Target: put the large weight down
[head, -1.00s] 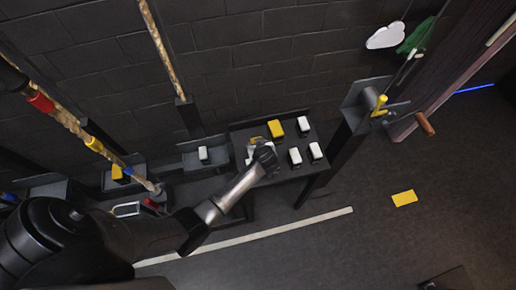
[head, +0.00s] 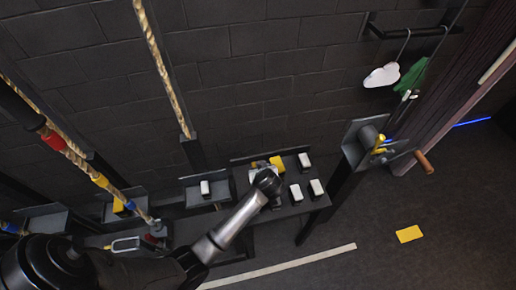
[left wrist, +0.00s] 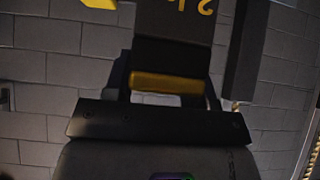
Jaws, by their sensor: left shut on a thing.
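My left gripper (head: 268,182) is over the dark shelf among the small weights, and its arm hides part of the shelf. In the left wrist view, my left gripper (left wrist: 168,98) is shut on a dark weight with a yellow grip bar (left wrist: 168,83). Yellow lettering with a "2" (left wrist: 204,7) shows on the dark face beyond the bar. In the head view the held weight is mostly hidden by the gripper. I cannot tell whether it touches the shelf. My right gripper is in neither view.
A yellow-topped block (head: 277,162) and white-topped blocks (head: 304,160), (head: 296,192), (head: 316,187) stand close around the gripper on the shelf. A smaller shelf with a white block (head: 204,187) is to the left.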

